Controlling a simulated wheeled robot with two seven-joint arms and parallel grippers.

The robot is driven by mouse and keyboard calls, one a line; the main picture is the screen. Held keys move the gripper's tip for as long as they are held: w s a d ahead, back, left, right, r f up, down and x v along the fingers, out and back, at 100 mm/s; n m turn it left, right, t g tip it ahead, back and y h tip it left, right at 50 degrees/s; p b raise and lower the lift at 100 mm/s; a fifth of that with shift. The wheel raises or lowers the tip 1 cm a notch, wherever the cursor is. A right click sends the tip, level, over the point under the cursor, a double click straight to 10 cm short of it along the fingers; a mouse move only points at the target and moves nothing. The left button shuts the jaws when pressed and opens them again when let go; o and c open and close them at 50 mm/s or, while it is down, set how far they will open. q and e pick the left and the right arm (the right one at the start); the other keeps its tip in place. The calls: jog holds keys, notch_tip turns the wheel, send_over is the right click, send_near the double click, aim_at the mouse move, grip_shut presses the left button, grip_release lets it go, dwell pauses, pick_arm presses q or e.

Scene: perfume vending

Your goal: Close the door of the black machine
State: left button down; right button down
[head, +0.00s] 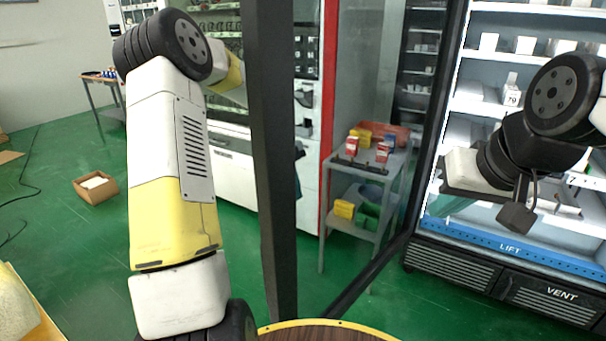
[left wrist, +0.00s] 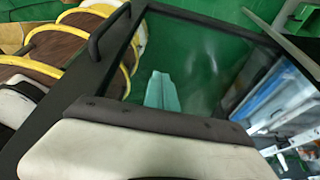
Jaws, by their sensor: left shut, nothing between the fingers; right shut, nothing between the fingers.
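The black machine (head: 488,271) stands at the right of the head view, with lit shelves and a blue LIFT strip. Its glass door with a black frame (head: 272,160) stands wide open toward me, its far edge at the machine's left side. In the left wrist view the door frame (left wrist: 84,80) carries a black bar handle (left wrist: 106,36). My left gripper (left wrist: 160,80) is shut and empty in front of the glass; contact cannot be told. In the head view the door post hides part of that arm's end. My right gripper (head: 440,208) is shut and empty before the machine's shelves.
Through the glass show a grey cart (head: 333,190) with small boxes and a white machine with a red edge (head: 328,120). A round wooden surface with a yellow rim (head: 325,325) is close below. A cardboard box (head: 97,190) lies on the green floor at left.

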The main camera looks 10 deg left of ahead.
aim_at(310, 208)
pick_arm(q)
jog(key=shift+s+d+f, duration=0.5)
jog(key=shift+d+f, duration=0.1)
jog(key=shift+d, duration=0.15)
jog(key=shift+s+d+f, duration=0.45)
jog(key=shift+d+f, duration=0.1)
jog(key=shift+d, duration=0.2)
jog(key=shift+s+d+f, duration=0.5)
jog(key=shift+d+f, duration=0.1)
jog(key=shift+d, duration=0.15)
